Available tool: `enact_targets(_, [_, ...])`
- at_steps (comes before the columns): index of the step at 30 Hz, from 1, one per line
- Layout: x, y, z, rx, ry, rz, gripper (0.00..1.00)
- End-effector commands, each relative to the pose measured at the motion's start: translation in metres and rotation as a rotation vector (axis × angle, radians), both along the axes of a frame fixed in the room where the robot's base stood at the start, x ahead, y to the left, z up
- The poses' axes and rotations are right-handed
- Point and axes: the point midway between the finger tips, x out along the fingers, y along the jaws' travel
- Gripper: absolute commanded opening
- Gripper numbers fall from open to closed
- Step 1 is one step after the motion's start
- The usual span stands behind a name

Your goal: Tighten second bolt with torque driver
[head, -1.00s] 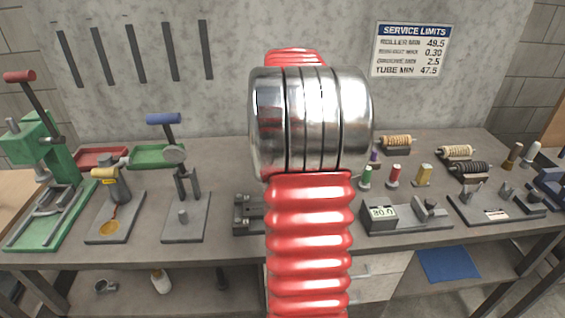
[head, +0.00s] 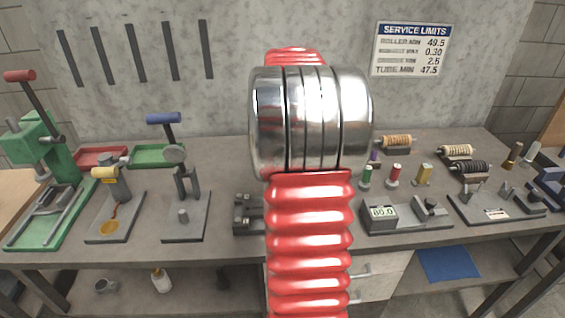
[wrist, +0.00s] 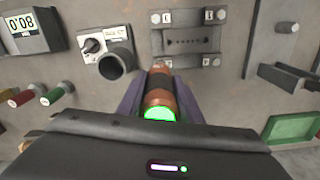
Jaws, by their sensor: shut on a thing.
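My gripper (wrist: 160,84) shows in the wrist view, its dark purple fingers shut on the torque driver (wrist: 159,98), an orange-brown and black cylinder with a glowing green end. The driver's far end points at the lower left corner of a grey clamp fixture (wrist: 186,42). The fixture has bolts at its corners, with small white labels by them, and a dark plate with a row of holes. The driver's tip overlaps the lower left bolt; I cannot tell if they touch. In the head view my arm hides the gripper, the driver and most of the fixture (head: 242,215).
A dark round cup (wrist: 117,62) beside a dial box (wrist: 97,41) stands left of the fixture. Red (head: 395,174) and green (head: 366,175) handled tools stand at right. A press (head: 183,190) and a green tray (head: 158,155) are at left.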

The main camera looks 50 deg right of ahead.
Motion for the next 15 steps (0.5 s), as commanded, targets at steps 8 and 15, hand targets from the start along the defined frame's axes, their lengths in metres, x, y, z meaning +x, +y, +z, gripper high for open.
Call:
enact_targets(8, [0.000, -0.001, 0.013, -0.003, -0.003, 0.000, 0.01])
enact_targets(15, [0.000, 0.000, 0.023, -0.003, -0.003, 0.000, 0.01])
